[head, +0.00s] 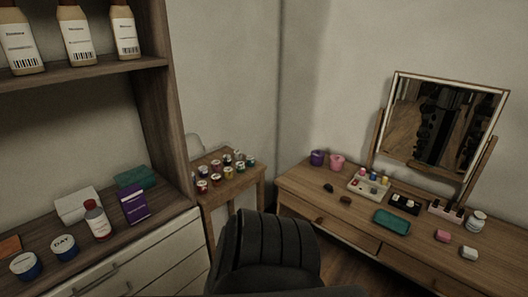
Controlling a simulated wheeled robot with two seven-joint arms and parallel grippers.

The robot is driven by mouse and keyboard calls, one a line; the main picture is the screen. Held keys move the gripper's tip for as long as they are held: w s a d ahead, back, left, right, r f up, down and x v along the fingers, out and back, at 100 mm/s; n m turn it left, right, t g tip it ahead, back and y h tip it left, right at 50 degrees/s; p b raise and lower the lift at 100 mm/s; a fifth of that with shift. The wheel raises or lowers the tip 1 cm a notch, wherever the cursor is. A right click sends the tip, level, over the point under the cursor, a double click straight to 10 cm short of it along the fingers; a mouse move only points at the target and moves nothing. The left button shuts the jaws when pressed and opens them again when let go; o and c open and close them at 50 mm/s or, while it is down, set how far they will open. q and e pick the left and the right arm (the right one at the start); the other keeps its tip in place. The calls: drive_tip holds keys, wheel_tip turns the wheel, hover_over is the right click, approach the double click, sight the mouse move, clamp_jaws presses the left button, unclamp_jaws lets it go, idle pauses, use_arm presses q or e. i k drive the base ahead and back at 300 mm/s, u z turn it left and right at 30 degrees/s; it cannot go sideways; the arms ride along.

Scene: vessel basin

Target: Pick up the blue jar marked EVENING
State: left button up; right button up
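Two round blue jars with white lids stand on the wooden counter at the lower left of the head view. The lid of the right jar (64,247) reads DAY. The left jar (25,267) also has dark lettering on its lid, too small for me to read surely as EVENING. The two jars stand apart, both upright. Neither of my grippers shows in this view.
An orange item (9,246) lies at the left edge. A dark chair (268,252) stands right of the drawers, before a dressing table (330,211).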

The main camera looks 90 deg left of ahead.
sight(26, 266)
drive_tip(key=i, duration=0.4)
drive_tip(key=u, duration=2.65)
